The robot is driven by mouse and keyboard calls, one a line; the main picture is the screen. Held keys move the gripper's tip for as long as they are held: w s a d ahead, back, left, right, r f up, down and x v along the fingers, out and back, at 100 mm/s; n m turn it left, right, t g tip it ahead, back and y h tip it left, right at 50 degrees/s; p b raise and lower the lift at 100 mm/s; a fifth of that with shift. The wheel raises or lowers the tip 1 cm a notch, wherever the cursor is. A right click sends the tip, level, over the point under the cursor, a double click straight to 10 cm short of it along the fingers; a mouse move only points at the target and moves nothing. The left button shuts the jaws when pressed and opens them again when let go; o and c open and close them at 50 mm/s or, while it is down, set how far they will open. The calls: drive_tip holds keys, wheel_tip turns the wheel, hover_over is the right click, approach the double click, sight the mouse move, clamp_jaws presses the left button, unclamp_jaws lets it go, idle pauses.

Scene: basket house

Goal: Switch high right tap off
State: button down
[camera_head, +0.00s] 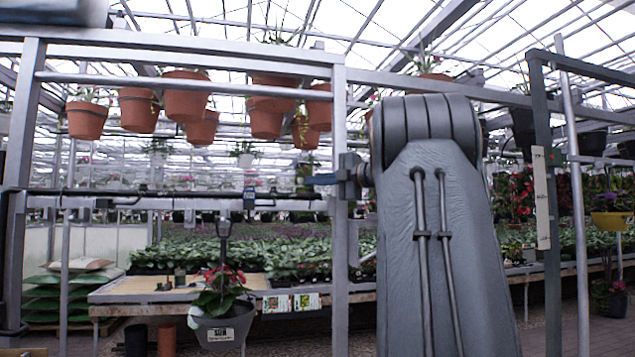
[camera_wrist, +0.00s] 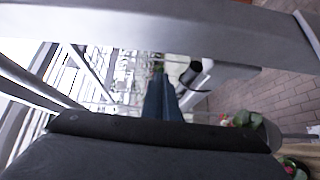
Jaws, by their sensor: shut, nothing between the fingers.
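My gripper (camera_head: 320,179) points left in front of the upright metal post in the head view, just left of my big grey arm link. Its dark blue-grey fingers also show in the wrist view (camera_wrist: 160,95), closed together with nothing held. A dark pipe runs level (camera_head: 170,192) left of the post, near the height of my fingers. A small dark fitting (camera_head: 249,198) sits on this pipe, left of my fingertips. It may be a tap, but its handle and setting cannot be made out. My arm link hides what lies behind it, so a tap there would not show.
The metal post (camera_head: 340,250) stands close to my gripper and crosses the top of the wrist view as a broad bar (camera_wrist: 120,25). Terracotta pots (camera_head: 185,97) hang above left. A grey hanging pot (camera_head: 222,328) with red flowers is below. A dark post (camera_head: 547,200) stands at right.

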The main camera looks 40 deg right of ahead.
drive_tip(key=b+v, duration=0.3)
drive_tip(key=v, duration=0.4)
drive_tip(key=shift+s, duration=0.4)
drive_tip(key=shift+d, duration=0.1)
